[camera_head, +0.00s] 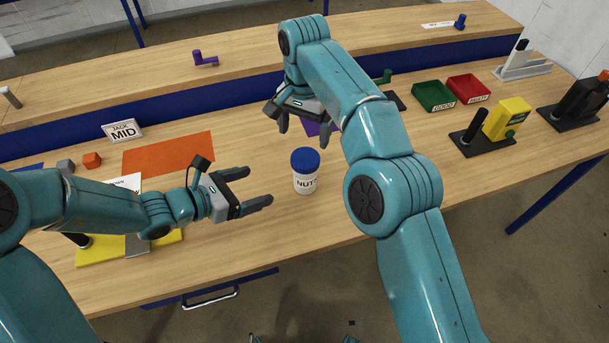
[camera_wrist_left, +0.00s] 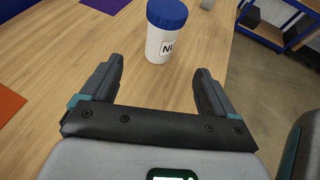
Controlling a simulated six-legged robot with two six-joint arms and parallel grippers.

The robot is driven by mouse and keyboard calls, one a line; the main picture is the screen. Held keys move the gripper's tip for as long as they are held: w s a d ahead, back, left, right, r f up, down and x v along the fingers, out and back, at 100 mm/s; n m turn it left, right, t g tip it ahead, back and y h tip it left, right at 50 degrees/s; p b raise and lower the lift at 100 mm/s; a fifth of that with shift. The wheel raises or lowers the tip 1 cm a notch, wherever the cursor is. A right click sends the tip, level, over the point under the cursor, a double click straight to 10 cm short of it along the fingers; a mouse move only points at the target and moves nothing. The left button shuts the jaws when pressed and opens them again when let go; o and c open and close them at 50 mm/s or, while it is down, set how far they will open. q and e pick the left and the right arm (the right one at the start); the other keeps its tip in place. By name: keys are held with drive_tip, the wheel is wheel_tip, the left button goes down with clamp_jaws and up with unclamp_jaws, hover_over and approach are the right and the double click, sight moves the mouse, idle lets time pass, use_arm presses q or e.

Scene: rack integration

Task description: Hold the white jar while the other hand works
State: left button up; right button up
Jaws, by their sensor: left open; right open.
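The white jar (camera_head: 305,181) stands upright on the wooden table, with a blue lid and a label reading NUTS. It also shows in the left wrist view (camera_wrist_left: 160,46), ahead of the fingers and between their lines. My left gripper (camera_head: 258,188) is open and empty to the left of the jar, its fingers pointing at it and apart from it. My right gripper (camera_head: 297,124) is open above and behind the jar, with its fingers pointing down. It does not touch the jar. A purple mat (camera_head: 311,128) lies partly hidden behind the right gripper.
An orange mat (camera_head: 168,154) and a JACK MID sign (camera_head: 123,131) lie to the left. A green bin (camera_head: 433,96) and a red bin (camera_head: 468,89) stand at the back right. A yellow device (camera_head: 507,119) stands at the right. The table's front edge runs below the jar.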

sight(296, 174)
drive_tip(key=shift+s+d+r, duration=0.3)
drive_tip(key=shift+s, duration=0.1)
drive_tip(key=shift+w+a+f, duration=0.1)
drive_tip(key=shift+w+a, duration=0.05)
drive_tip(key=shift+a, duration=0.05)
use_arm(q)
drive_tip(key=x, duration=1.5)
drive_tip(key=shift+w+d, duration=0.15)
drive_tip(key=shift+d, duration=0.25)
use_arm(e)
drive_tip(key=shift+f, duration=0.1)
use_arm(q)
drive_tip(key=shift+d, duration=0.25)
use_arm(e)
drive_tip(key=shift+d, duration=0.1)
use_arm(q)
drive_tip(key=shift+w, duration=0.1)
